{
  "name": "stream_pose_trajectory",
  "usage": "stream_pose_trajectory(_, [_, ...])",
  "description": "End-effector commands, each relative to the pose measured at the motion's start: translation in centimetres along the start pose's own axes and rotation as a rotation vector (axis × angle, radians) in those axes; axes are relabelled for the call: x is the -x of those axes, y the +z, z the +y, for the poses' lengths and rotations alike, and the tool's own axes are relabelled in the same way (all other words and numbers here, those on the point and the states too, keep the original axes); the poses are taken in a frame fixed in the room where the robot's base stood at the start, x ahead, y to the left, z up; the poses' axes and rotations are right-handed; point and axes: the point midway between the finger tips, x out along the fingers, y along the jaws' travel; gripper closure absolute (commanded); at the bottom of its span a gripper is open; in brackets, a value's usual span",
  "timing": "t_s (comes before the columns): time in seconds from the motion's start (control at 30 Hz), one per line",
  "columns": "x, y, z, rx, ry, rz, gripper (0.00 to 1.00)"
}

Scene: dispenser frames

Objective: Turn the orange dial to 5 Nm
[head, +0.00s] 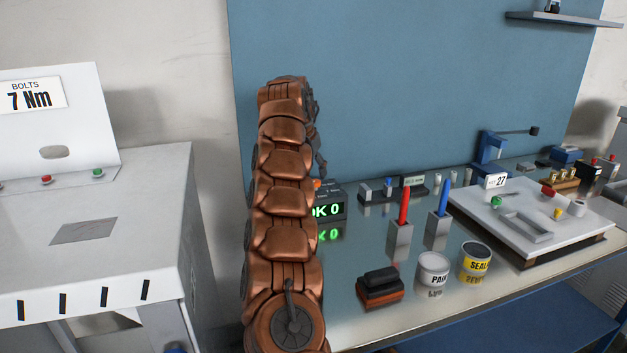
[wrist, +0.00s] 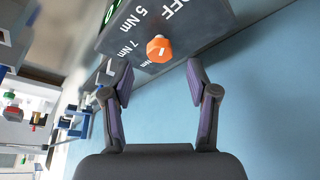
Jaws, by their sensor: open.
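The orange dial (wrist: 160,48) shows in the wrist view on a dark grey box (wrist: 195,32) with white labels: OFF, 5 Nm, 7 Nm and another Nm mark partly hidden by the dial. A short white mark is on the dial; I cannot tell which label it points to. My gripper (wrist: 158,76) is open and empty, its two fingers to either side of and just short of the dial, apart from it. In the head view the box (head: 331,198) has a green "OK 0" display, partly hidden by my arm, and only a bit of the dial (head: 317,184) shows.
The bench (head: 350,258) holds red and blue pens in holders, a paint can (head: 433,269), a seal can (head: 476,261) and a black-and-orange block (head: 380,288). A white board (head: 520,245) with small parts is right. A white cabinet (head: 130,200) with a "BOLTS 7 Nm" sign stands left.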

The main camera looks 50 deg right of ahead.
Motion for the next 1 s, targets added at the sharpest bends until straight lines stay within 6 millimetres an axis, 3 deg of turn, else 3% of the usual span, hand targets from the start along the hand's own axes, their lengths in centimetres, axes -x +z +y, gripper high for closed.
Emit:
stream_pose_trajectory(0.3, [-3.5,0.1,0.0,0.002,0.001,-0.003,0.41])
stream_pose_trajectory(0.67, [-4.0,0.1,-0.1,0.002,0.000,0.000,0.41])
stream_pose_trajectory(1.0, [-4.0,0.1,-0.1,0.001,-0.001,0.000,0.74])
